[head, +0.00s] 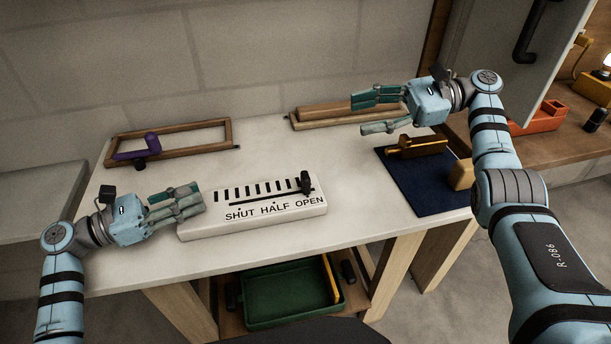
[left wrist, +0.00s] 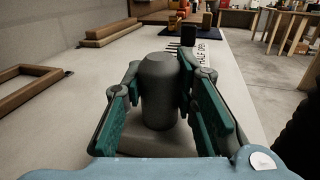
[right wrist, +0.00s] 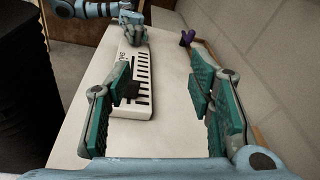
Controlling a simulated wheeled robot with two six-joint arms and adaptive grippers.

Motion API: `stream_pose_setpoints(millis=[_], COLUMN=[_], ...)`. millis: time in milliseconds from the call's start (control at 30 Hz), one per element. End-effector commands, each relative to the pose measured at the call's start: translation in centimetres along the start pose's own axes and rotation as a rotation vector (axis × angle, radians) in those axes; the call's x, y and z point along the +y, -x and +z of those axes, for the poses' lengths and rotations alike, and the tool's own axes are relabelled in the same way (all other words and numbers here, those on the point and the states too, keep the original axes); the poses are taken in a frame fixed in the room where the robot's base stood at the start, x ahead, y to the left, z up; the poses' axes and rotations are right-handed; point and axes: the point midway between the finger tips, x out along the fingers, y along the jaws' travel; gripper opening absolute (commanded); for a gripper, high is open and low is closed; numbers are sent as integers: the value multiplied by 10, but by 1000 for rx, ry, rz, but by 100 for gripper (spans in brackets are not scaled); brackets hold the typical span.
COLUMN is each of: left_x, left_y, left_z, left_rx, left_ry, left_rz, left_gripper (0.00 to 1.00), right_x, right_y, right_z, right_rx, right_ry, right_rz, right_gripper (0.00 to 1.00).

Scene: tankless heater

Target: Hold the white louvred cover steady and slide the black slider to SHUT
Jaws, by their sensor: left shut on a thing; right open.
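The white louvred cover (head: 255,220) lies on the pale table, marked SHUT, HALF and OPEN along its front. Its black slider (head: 305,184) stands at the OPEN end, on the right. My left gripper (head: 194,201) is at the cover's left end; in the left wrist view its fingers close around an upright grey, rounded post (left wrist: 161,90), which the fingers hide in the head view. My right gripper (head: 361,113) is open and empty, raised above the table's back right, apart from the slider. The cover (right wrist: 143,75) also shows between its fingers in the right wrist view.
A wooden frame (head: 172,121) with a purple-handled tool (head: 150,148) lies at the back left. A dark blue mat (head: 440,200) with a brass-coloured piece (head: 417,146) is at the right. Wooden bars (head: 345,117) lie at the back. A green tray (head: 290,297) sits below the table.

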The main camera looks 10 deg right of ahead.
Motion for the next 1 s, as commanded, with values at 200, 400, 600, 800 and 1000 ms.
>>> stream_pose_setpoints(millis=[200,400,600,800,1000], left_x=[0,0,0,0,0], left_y=[0,0,0,0,1], left_z=[-2,-2,-2,-2,-2], left_rx=[3,3,4,4,4], left_ry=[2,3,3,2,2], left_rz=[2,2,1,1,1], left_gripper=[0,0,0,0,0], right_x=[36,44,52,56,56], right_y=[-32,-71,-120,-143,-144], right_z=[-67,-76,-84,-88,-88], right_rx=[191,197,194,195,195], right_ry=[-244,-249,-247,-248,-247], right_rz=[154,158,155,152,150], right_gripper=[48,48,48,48,48])
